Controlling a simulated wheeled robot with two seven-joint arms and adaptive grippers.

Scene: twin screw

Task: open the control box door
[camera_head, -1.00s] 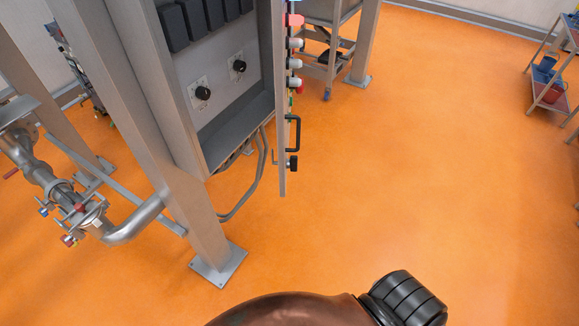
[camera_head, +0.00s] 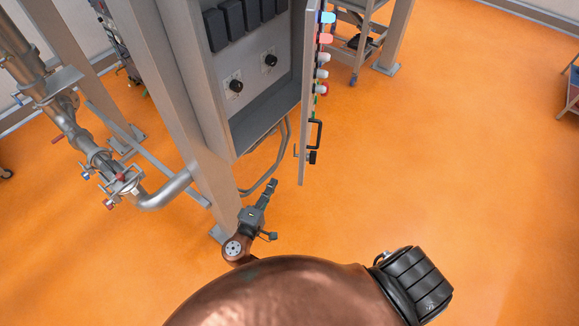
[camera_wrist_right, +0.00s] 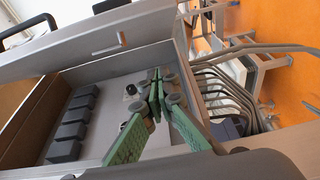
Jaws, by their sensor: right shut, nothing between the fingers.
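The control box (camera_head: 228,115) is a grey cabinet on a metal leg, its front uncovered. Its door (camera_head: 306,105) stands swung out to the right and shows nearly edge-on. A black handle (camera_head: 316,134) and a small black knob sit low on the door. My right gripper (camera_head: 270,189) is shut and empty, below the box and left of the door's lower end, apart from the handle. In the right wrist view, the gripper's green-padded fingers (camera_wrist_right: 155,100) show in front of the box interior, with the door (camera_wrist_right: 105,45) above and a black handle (camera_wrist_right: 28,28) at upper left. My left gripper is not in view.
Steel pipes with valves (camera_head: 120,182) stand left of the box leg. Cables (camera_head: 268,180) hang under the box. A metal stand (camera_head: 352,40) is behind the door. The orange floor to the right is clear, with a cart (camera_head: 572,90) at the far edge.

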